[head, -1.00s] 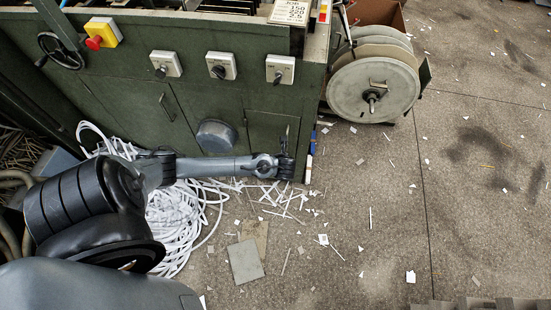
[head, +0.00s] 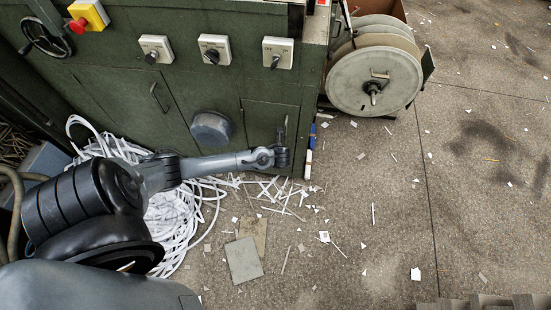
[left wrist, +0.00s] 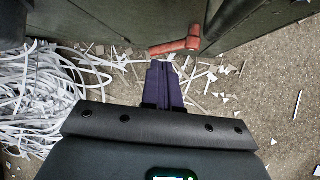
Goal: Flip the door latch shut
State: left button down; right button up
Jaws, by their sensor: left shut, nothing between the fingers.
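The red door latch (left wrist: 180,46) shows in the left wrist view, its lever lying roughly across the picture beside the green cabinet's edge. In the head view I cannot make out the red latch near the small lower door (head: 262,118). My left gripper (left wrist: 163,63) is shut and empty, with its dark fingers together just short of the lever; I cannot tell whether they touch it. In the head view the left arm reaches right to the small door, and its hand (head: 281,156) is at the door's lower right. My right gripper is not in view.
White paper strips (head: 175,220) lie tangled under the arm, with scraps across the floor. A large reel (head: 345,85) stands right of the cabinet. Rotary switches (head: 278,52) and a red stop button (head: 77,25) are on the cabinet front. Floor to the right is mostly open.

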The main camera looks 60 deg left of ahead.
pick_arm(q)
jog(key=shift+b+x, duration=1.3)
jog(key=shift+x, duration=1)
jog(key=shift+p, duration=0.4)
